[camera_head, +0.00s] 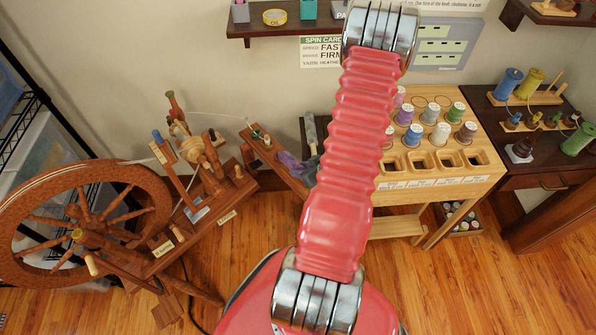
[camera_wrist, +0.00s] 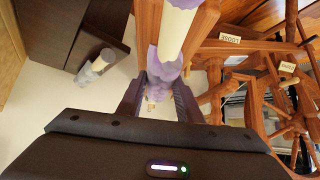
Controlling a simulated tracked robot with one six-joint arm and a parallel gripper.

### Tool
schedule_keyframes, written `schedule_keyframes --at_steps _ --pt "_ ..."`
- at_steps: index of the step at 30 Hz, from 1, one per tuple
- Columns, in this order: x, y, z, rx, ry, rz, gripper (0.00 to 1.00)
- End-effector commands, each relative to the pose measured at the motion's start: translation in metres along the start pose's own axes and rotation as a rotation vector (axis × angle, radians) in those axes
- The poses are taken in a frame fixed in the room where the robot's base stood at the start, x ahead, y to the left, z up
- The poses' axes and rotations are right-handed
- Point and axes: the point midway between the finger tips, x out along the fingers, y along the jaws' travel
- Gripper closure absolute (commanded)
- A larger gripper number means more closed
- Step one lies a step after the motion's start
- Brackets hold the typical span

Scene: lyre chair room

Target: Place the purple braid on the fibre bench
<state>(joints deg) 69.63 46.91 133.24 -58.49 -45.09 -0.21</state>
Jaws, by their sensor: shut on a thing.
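The purple braid (camera_head: 297,168) shows in the head view beside a narrow wooden arm, just left of my red arm. In the wrist view the purple braid (camera_wrist: 164,70) lies between the fingers of my gripper (camera_wrist: 160,88), along a cream rod and reddish wooden parts. The gripper is shut on the braid. Whether the braid touches the wood below cannot be told.
A spinning wheel (camera_head: 85,228) stands at the left. A light wooden bench (camera_head: 440,185) with several thread spools is right of my arm. A dark table (camera_head: 540,175) with more spools is at the far right. A wall shelf (camera_head: 290,28) hangs above.

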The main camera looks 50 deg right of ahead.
Motion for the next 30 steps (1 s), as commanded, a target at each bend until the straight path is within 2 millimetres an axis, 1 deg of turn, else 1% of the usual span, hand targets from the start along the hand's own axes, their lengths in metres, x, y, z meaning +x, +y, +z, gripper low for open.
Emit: schedule_keyframes --at_steps 1,3,11,17,23,30 --pt "0.000 0.000 0.000 0.000 0.000 0.000 0.90" --pt "0.000 0.000 0.000 0.000 0.000 0.000 0.94" --pt "-0.001 0.000 -0.002 0.000 0.000 0.000 0.94" --pt "-0.009 0.000 -0.010 -0.002 0.001 0.000 0.94" --pt "-0.025 0.001 -0.026 -0.003 0.003 0.002 0.94" --pt "-0.048 0.001 -0.049 -0.002 0.003 0.002 0.94"
